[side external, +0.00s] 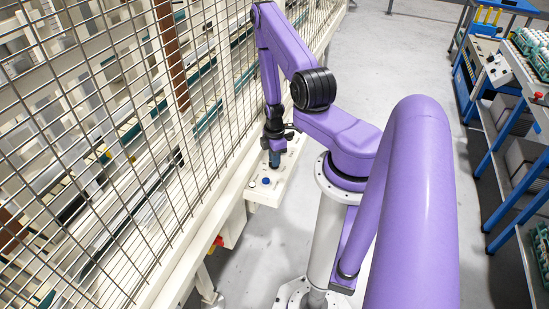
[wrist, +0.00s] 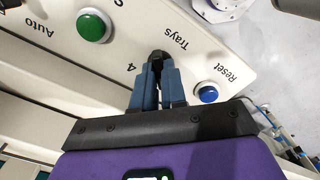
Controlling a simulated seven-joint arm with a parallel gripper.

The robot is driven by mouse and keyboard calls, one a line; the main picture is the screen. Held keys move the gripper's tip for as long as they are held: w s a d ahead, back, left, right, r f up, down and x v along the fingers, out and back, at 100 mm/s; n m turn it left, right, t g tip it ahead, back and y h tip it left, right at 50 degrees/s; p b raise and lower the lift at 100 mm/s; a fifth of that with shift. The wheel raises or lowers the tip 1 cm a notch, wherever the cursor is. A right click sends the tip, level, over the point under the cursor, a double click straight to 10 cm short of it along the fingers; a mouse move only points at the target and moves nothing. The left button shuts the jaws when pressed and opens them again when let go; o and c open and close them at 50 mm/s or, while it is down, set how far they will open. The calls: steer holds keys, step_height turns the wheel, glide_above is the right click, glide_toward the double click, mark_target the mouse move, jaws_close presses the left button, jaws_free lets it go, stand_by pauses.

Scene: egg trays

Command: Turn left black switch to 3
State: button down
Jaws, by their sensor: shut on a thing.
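My gripper (wrist: 157,88) is shut on a black switch (wrist: 158,56) on a cream control panel (wrist: 200,55), beside the printed word "Trays". Lettering appears upside down in the wrist view, and a "4" is printed beside the switch. Most of the switch is hidden between the blue-grey fingertips, so its pointer setting cannot be read. In the side external view, my gripper (side external: 274,160) reaches down to the panel (side external: 268,197); the switch itself is hidden there.
A blue button (wrist: 208,94) near "Reset" sits right of the fingers in the wrist view. A green button (wrist: 93,26) and part of a black knob (wrist: 10,4) are to the left. A wire mesh fence (side external: 120,120) stands beside the panel.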

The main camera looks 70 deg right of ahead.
steer(key=m, duration=0.8)
steer(key=shift+m, duration=0.4)
steer(key=c, duration=1.2)
jaws_free()
steer(key=shift+r, duration=2.5)
steer(key=shift+r, duration=0.1)
step_height(320, 180, up, 22)
